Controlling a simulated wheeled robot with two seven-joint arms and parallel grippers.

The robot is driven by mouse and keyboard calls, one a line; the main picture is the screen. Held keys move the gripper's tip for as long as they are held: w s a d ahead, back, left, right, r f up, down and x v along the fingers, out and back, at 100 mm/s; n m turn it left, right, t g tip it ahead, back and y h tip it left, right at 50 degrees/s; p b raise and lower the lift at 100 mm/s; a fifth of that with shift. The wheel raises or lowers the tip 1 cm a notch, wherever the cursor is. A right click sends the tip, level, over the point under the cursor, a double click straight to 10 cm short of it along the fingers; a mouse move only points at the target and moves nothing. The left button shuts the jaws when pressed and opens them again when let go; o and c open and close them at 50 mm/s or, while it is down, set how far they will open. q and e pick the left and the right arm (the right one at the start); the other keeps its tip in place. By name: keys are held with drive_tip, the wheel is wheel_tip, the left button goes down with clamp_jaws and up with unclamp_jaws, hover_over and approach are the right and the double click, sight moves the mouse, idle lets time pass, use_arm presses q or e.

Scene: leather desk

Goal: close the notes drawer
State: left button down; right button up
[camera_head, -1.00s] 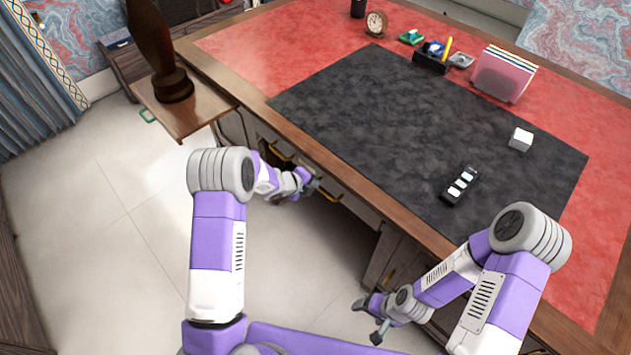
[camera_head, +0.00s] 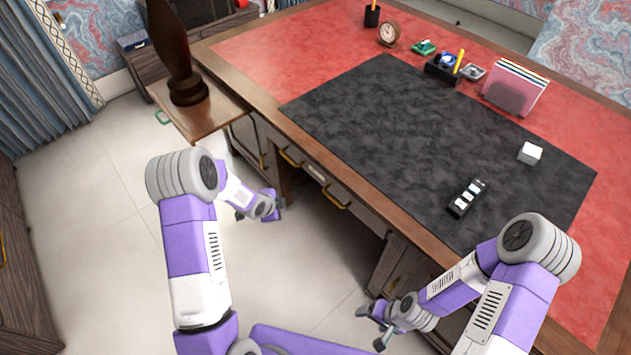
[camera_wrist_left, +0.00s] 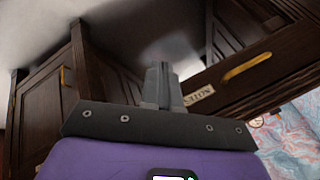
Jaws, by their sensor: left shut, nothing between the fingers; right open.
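The notes drawer (camera_head: 316,172) is a wide wooden front under the desk's near edge, with yellow handles and a pale label. In the head view its front sits close under the desktop, with no clear gap. In the left wrist view its NOTES label (camera_wrist_left: 199,95) and one handle (camera_wrist_left: 247,66) show beyond the fingers, tilted. My left gripper (camera_head: 279,204) is shut and empty, in front of the desk and apart from the drawer front. Its fingers also show in the left wrist view (camera_wrist_left: 162,82). My right gripper (camera_head: 370,327) is open and empty, low before the right pedestal.
The desktop (camera_head: 245,50) carries a dark mat (camera_head: 400,130), a clock (camera_head: 389,34), a paper holder (camera_head: 515,88) and a white cube (camera_head: 530,153). A dark statue (camera_head: 174,55) stands on a pull-out board (camera_head: 205,118) at left. The floor (camera_head: 90,230) at left is clear.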

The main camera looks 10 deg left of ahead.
use_arm(q)
drive_tip(key=s+d+f+n+g+h, duration=0.4)
drive_tip(key=s+f+n, duration=0.5)
drive_tip(key=n, duration=0.7)
drive_tip(key=w+d+r+n+h, duration=0.15)
drive_tip(key=d+n+h, duration=0.3)
drive_tip(key=n, duration=0.55)
drive_tip(key=w+a+r+n+t, duration=0.75)
drive_tip(key=w+n+t, duration=0.4)
drive_tip(key=n, duration=0.55)
drive_tip(key=shift+t, duration=0.55)
drive_tip(key=b+x, duration=0.1)
drive_tip(key=x, duration=0.3)
drive_tip(key=b+x, duration=0.2)
drive_tip(key=x, duration=0.2)
drive_tip(key=d+b+x, duration=0.1)
drive_tip(key=x, duration=0.3)
drive_tip(key=shift+s+d+r+b, duration=0.1)
drive_tip(key=shift+s+d+b, duration=0.05)
drive_tip(key=shift+d+b, duration=0.15)
